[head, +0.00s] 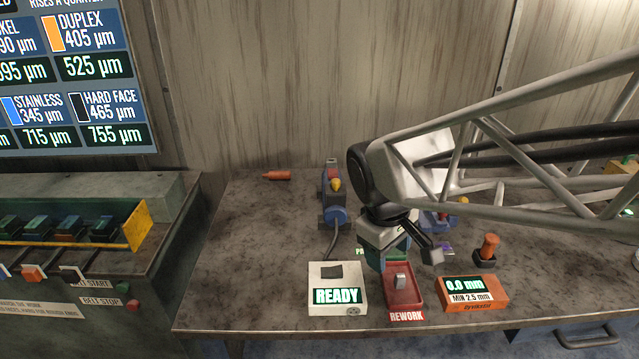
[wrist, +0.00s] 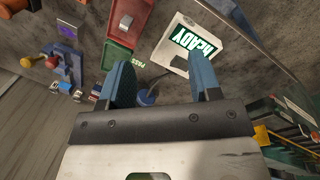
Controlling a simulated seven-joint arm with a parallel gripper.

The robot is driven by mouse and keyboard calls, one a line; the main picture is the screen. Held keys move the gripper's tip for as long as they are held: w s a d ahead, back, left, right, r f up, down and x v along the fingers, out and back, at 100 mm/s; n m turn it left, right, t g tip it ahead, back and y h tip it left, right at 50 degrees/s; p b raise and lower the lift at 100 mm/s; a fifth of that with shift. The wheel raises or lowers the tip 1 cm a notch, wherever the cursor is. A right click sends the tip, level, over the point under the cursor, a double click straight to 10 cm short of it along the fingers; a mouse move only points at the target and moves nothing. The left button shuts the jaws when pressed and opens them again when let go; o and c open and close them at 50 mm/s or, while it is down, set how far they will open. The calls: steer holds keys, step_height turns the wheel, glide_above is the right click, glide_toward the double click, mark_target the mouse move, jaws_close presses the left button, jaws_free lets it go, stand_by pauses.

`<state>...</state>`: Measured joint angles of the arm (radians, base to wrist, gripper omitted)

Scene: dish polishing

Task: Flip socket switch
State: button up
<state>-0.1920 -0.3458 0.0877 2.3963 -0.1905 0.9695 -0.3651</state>
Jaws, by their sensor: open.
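No part is clearly marked as a socket switch. A blue device (head: 335,188) with a yellow knob stands towards the back of the bench, and a cable runs from its blue round end to the white READY box (head: 325,272). The READY box also shows in the wrist view (wrist: 170,50). The blue round end shows low between my fingers in the wrist view (wrist: 147,97). My gripper (wrist: 162,64) is open with empty jaws. In the head view my gripper (head: 384,245) hangs over the bench, just behind the red REWORK tray (head: 405,298), and hides part of what lies behind it.
An orange gauge (head: 470,292) reads 0.0 mm at the front right, with an orange-topped piece (head: 488,248) behind it. An orange piece (head: 277,175) lies at the back left. A machine with a belt panel (head: 75,260) stands left.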

steer(key=w+a+f+n+h, duration=0.2)
steer(key=w+a+f+n, duration=0.2)
steer(key=w+a+n, duration=0.25)
steer(key=n+h, duration=0.1)
steer(key=n, duration=0.3)
glide_toward(329, 271)
steer(key=shift+w+d+f+g, duration=0.1)
steer(key=shift+w+f+g, duration=0.05)
steer(key=shift+w+g, duration=0.25)
steer(key=shift+x, duration=3.9)
